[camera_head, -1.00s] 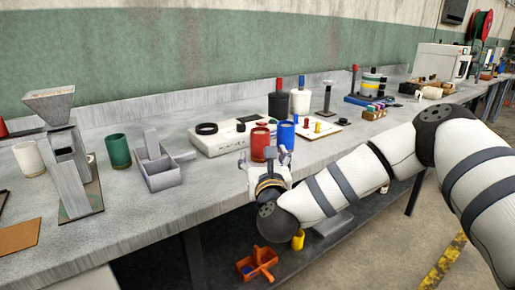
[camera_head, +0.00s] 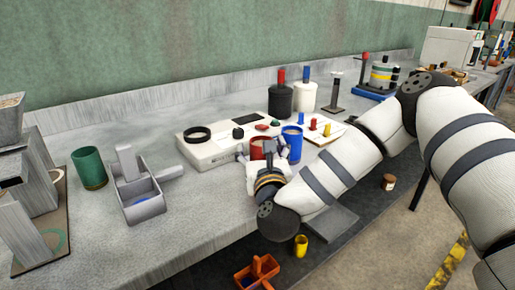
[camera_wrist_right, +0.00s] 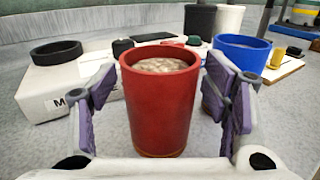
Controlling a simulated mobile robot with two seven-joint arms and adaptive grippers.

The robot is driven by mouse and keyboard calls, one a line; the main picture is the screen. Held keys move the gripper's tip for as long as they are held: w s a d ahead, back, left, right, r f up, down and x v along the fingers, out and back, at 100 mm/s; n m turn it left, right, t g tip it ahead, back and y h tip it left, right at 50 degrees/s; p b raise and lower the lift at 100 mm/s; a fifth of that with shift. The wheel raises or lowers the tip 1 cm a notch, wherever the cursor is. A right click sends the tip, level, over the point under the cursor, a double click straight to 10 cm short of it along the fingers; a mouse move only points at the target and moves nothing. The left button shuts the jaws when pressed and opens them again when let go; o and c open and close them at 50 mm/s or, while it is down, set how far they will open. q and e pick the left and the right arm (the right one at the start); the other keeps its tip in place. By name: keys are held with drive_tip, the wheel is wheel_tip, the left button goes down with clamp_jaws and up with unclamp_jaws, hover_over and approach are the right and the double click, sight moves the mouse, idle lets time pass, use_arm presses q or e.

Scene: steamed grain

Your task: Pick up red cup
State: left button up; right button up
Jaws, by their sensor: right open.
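The red cup (camera_wrist_right: 160,105) stands upright on the grey bench in the right wrist view, filled with a pale grainy content. My right gripper (camera_wrist_right: 160,98) is open, with one purple-padded finger on each side of the cup. A gap shows on the left of the cup; on the right the pad is close to it, and I cannot tell whether it touches. In the head view the red cup (camera_head: 258,148) is partly hidden behind my right gripper (camera_head: 262,158). My left gripper is not in view.
A blue cup (camera_head: 292,143) stands close to the right of the red cup. A white device (camera_head: 215,150) with a black ring lies behind. A green cup (camera_head: 90,168) and a grey box (camera_head: 140,203) stand to the left. The bench front edge is near.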

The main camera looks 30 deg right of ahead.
drive_tip(key=shift+w, duration=0.1)
drive_tip(key=shift+s+a+r, duration=0.1)
drive_tip(key=shift+s+r, duration=0.05)
drive_tip(key=shift+s, duration=0.15)
drive_tip(key=shift+s+a+r, duration=0.1)
drive_tip(key=shift+s, duration=0.2)
drive_tip(key=c, duration=0.4)
drive_tip(key=shift+w, duration=0.1)
clamp_jaws()
